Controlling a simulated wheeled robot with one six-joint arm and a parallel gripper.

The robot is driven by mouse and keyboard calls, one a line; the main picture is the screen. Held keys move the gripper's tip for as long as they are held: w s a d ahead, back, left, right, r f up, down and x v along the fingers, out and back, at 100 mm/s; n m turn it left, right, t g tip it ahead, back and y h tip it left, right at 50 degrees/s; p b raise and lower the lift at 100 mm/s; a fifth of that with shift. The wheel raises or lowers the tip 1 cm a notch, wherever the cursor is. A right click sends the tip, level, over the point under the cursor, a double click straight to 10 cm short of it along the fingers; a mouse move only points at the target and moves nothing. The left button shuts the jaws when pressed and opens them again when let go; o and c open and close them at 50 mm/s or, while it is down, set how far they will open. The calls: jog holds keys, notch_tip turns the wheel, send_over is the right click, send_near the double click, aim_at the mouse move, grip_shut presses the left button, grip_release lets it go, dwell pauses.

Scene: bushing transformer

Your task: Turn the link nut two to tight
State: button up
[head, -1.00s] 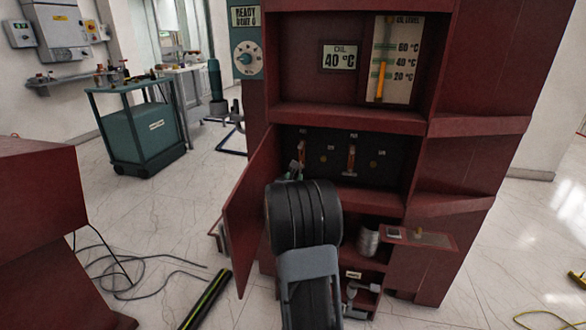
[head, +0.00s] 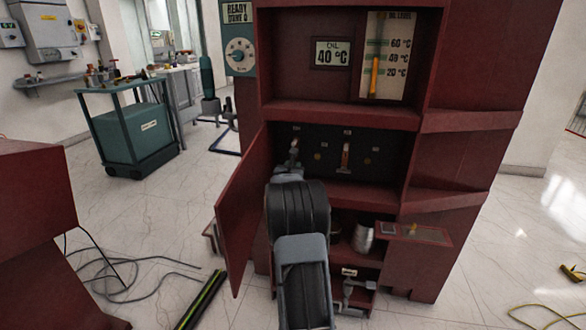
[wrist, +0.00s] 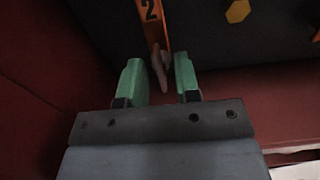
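An orange link marked 2 (wrist: 151,18) runs down the dark panel in the wrist view. At its lower end is a small, slim, brownish-pink piece (wrist: 158,68), which looks like the link's nut. My gripper (wrist: 160,76) is open, with one green fingertip on each side of this piece. Small gaps show between it and both fingers. In the head view my gripper is at the left part of the open compartment, mostly hidden by my arm. Another orange link (head: 345,155) stands to the right on the panel.
A yellow hexagonal piece (wrist: 238,11) sits on the panel to the right. The open red door (head: 241,212) stands close left of my arm. A red shelf (head: 412,234) with small items juts out at the lower right.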

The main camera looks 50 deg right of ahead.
grip_shut()
jog(key=shift+f, duration=0.1)
jog(key=shift+f+m+b, duration=0.15)
jog(key=shift+m+b, duration=0.35)
jog(key=shift+b, duration=0.5)
jog(key=m+b, duration=0.2)
jog(key=b, duration=0.2)
jog(key=shift+s+f, duration=0.1)
jog(key=shift+f, duration=0.1)
jog(key=m+b, duration=0.3)
jog(key=b, duration=0.1)
jog(key=shift+d+r+m+b, duration=0.1)
jog(key=shift+r+m+b, duration=0.05)
jog(key=shift+m+b, duration=0.25)
jog(key=m, duration=0.4)
jog(key=shift+s+r+m+b, duration=0.1)
jog(key=shift+r+m+b, duration=0.05)
jog(key=shift+m+b, duration=0.2)
jog(key=m, duration=0.6)
jog(key=shift+m, duration=0.25)
